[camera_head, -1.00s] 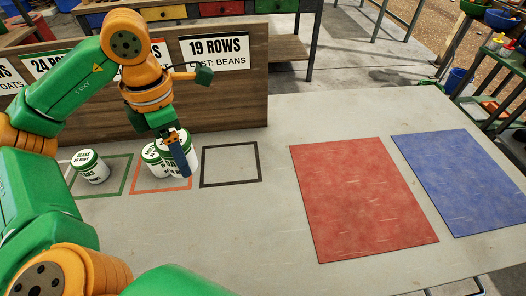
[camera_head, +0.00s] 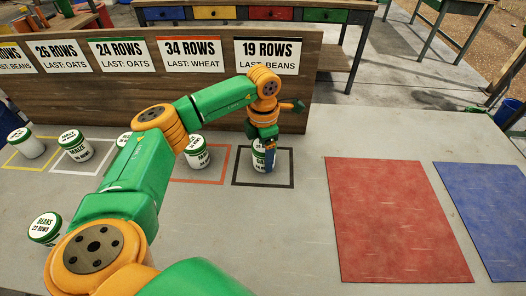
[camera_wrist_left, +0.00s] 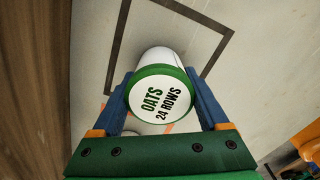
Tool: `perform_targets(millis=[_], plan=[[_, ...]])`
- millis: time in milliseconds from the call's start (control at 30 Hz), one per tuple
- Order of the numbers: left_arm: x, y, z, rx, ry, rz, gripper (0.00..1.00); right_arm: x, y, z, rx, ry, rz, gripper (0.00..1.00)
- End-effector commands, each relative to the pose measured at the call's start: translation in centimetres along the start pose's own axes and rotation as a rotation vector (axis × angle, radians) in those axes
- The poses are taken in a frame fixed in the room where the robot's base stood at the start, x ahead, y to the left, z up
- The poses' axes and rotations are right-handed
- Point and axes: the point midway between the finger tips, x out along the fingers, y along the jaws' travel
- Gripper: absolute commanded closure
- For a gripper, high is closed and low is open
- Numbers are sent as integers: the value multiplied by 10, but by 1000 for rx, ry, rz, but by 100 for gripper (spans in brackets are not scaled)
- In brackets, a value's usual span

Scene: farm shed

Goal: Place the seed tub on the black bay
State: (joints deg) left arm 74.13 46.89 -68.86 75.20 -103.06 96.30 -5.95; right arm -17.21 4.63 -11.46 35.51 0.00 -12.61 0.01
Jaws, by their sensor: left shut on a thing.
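My left gripper (camera_head: 264,157) is shut on a white seed tub (camera_head: 258,147) with a green-edged lid. The left wrist view shows the lid of this tub (camera_wrist_left: 161,100), reading "OATS 24 ROWS", between the two blue fingers of the gripper (camera_wrist_left: 165,98). In the head view the tub is upright within the black bay (camera_head: 290,168), a black square outline on the table. Part of the outline (camera_wrist_left: 208,17) shows beyond the tub in the left wrist view. I cannot tell whether the tub touches the table. My right gripper is not in view.
Another tub (camera_head: 196,153) stands in the orange bay (camera_head: 228,162) to the left. Tubs stand at the white bay (camera_head: 112,169) and yellow bay (camera_head: 14,166). A beans tub (camera_head: 45,228) stands nearer. A sign board (camera_head: 325,75) rises behind. Red (camera_head: 395,220) and blue (camera_head: 490,205) mats lie right, empty.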

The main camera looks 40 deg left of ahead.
Motion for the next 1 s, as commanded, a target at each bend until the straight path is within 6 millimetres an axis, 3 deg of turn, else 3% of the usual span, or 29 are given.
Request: perform_targets(millis=[100, 133, 200, 433, 567, 1000], plan=[[4, 0, 0, 0, 0, 0, 88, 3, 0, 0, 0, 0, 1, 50], [4, 0, 0, 0, 0, 0, 20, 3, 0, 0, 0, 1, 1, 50], [3, 0, 0, 0, 0, 0, 1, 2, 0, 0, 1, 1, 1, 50], [2, 0, 0, -1, 0, 0, 0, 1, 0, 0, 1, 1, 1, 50], [-10, 0, 1, -1, -4, 1, 0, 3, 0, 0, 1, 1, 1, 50], [-111, 0, 0, -1, -2, 1, 0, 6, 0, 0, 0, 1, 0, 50]])
